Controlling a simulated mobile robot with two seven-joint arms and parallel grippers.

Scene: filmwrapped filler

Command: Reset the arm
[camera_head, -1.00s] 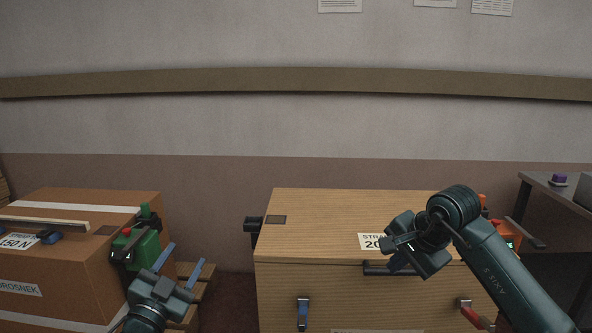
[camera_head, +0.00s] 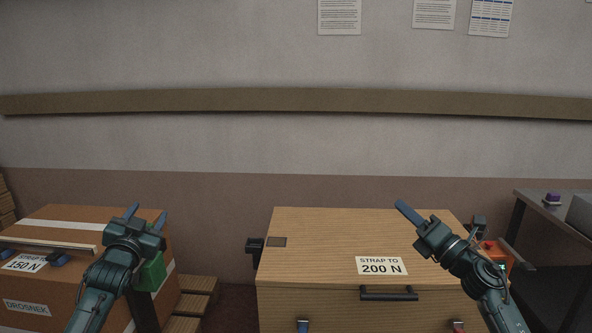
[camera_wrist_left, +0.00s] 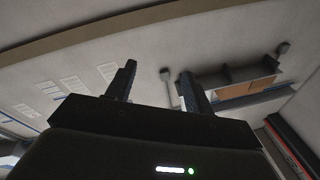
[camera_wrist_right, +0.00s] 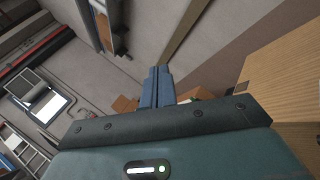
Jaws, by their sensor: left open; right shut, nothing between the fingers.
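My left gripper (camera_head: 146,212) is at the lower left of the head view, in front of the brown carton, with its two blue fingers apart and pointing up. In the left wrist view its fingers (camera_wrist_left: 157,85) are spread and empty, with wall and papers beyond. My right gripper (camera_head: 402,207) is above the right part of the wooden crate, its fingers together and pointing up and left. In the right wrist view the closed fingers (camera_wrist_right: 157,85) hold nothing. Both arms come in from the bottom edge.
The wooden crate (camera_head: 330,245) bears a "STRAP TO 200 N" label (camera_head: 382,266) and a black handle (camera_head: 389,294). The brown carton (camera_head: 50,285) stands left, with a green tool (camera_head: 152,272) partly behind my left arm. A grey table (camera_head: 560,205) stands right.

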